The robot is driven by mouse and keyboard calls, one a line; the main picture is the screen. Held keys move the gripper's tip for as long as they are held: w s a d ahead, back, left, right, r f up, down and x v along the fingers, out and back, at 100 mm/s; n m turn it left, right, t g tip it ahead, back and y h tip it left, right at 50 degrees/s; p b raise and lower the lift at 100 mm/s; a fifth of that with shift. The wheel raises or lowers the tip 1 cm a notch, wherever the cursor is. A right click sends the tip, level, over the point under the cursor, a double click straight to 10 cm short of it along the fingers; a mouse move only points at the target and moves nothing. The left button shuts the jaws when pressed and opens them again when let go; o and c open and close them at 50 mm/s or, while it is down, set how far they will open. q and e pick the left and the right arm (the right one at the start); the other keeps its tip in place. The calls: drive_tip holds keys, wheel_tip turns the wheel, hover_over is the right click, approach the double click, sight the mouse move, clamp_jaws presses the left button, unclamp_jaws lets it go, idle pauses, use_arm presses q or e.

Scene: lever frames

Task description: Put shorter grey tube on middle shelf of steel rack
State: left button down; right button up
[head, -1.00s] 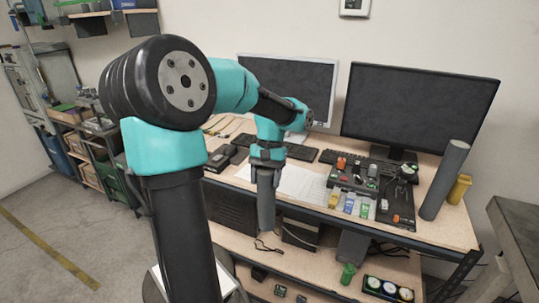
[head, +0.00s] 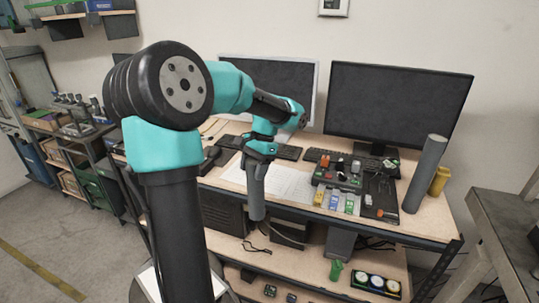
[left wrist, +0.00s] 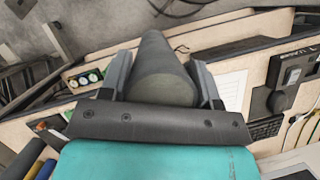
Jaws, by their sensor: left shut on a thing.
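My left gripper (head: 257,163) is shut on a grey tube (head: 257,200), held hanging roughly upright at the front edge of the workbench. In the left wrist view the same tube (left wrist: 163,80) sits between both fingers. A second, longer grey tube (head: 425,175) stands upright, slightly tilted in the picture, on the right end of the bench. A steel-framed rack or bench (head: 470,236) is cut off at the right edge; I cannot tell whether it is the steel rack. Dark shelving (head: 85,160) stands at the far left. My right gripper is not in view.
The workbench (head: 235,190) carries two monitors (head: 400,108), keyboards, a control panel (head: 350,185) and a yellow cylinder (head: 440,180). Open floor (head: 70,235) lies to the left.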

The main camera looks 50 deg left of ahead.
use_arm(q)
drive_tip(key=w+a+r+m+t+y, duration=0.2)
drive_tip(key=w+m, duration=0.4)
drive_tip(key=m, duration=0.4)
drive_tip(key=w+a+r+m+t+y, duration=0.3)
drive_tip(key=w+m, duration=0.3)
drive_tip(key=m, duration=0.4)
drive_tip(key=shift+a+r, duration=0.15)
drive_tip(key=shift+a, duration=0.3)
drive_tip(key=w+a+f, duration=0.1)
drive_tip(key=w+a, duration=0.8)
drive_tip(key=a, duration=0.3)
drive_tip(key=shift+a+f, duration=0.15)
drive_tip(key=shift+f, duration=0.05)
drive_tip(key=shift+w+a, duration=0.1)
drive_tip(key=shift+w, duration=0.05)
drive_tip(key=shift+w+a+f, duration=0.15)
drive_tip(key=shift+f, duration=1.8)
